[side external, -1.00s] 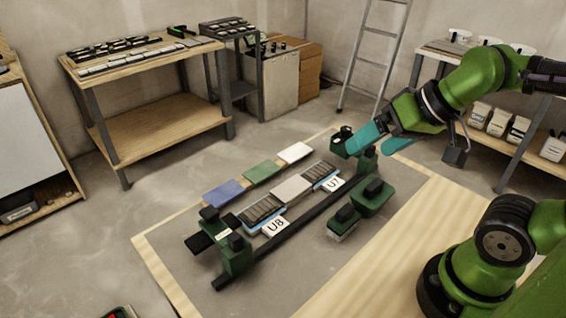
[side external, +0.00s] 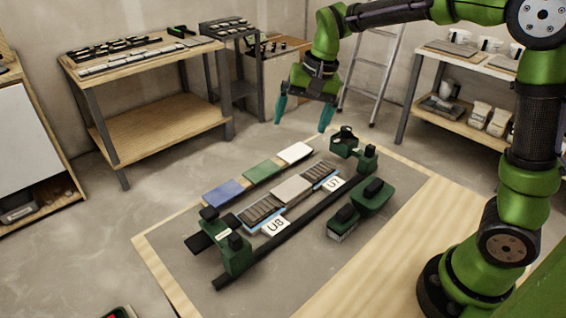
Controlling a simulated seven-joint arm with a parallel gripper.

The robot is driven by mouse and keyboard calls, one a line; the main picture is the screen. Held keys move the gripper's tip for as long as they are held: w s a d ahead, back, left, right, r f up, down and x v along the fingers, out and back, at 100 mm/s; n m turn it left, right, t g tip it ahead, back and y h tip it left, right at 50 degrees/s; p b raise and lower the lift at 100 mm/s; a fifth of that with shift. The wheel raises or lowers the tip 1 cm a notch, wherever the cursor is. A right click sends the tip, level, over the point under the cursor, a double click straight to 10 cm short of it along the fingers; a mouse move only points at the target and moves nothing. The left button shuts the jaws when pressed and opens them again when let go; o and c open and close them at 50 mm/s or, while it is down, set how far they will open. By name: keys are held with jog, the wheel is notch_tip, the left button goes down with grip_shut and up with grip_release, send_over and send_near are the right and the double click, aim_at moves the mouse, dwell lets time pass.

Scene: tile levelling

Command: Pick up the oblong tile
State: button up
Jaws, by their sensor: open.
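A row of flat tiles lies on the grey work surface: a blue tile (side external: 224,193), a green tile (side external: 263,171) and a white tile (side external: 296,152). A light grey tile (side external: 292,190) sits in front of them, between two dark ridged pieces (side external: 261,212) (side external: 321,173). All look roughly rectangular; I cannot tell which one is the oblong tile. My gripper (side external: 301,122) points down with its teal fingers spread apart and nothing between them. It hangs in the air, above the white tile in the picture and touching nothing. No tile is hidden by it.
A long dark rail (side external: 290,240) runs in front of the tiles, with green clamp-like fixtures (side external: 236,254) (side external: 366,160) at its ends. A green tool (side external: 343,221) stands right of the rail.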

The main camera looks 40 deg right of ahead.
jog(key=w+f+m+g+h, duration=0.2)
jog(key=w+f+m, duration=0.35)
jog(key=w, duration=0.55)
jog(key=m, duration=0.4)
send_over(258, 173)
jog(key=f, duration=0.5)
jog(key=s+f, duration=0.1)
jog(key=f, duration=0.2)
jog(key=shift+d+f, duration=0.2)
jog(key=shift+w+a+f, duration=0.1)
jog(key=shift+w+f, duration=0.05)
jog(key=shift+f, duration=0.85)
jog(key=shift+w+a+f, duration=0.1)
jog(key=shift+w+f, duration=0.05)
jog(key=shift+f, duration=0.9)
jog(key=shift+w+f, duration=0.15)
jog(key=shift+f, duration=0.85)
jog(key=shift+f, duration=0.2)
jog(key=c, duration=0.9)
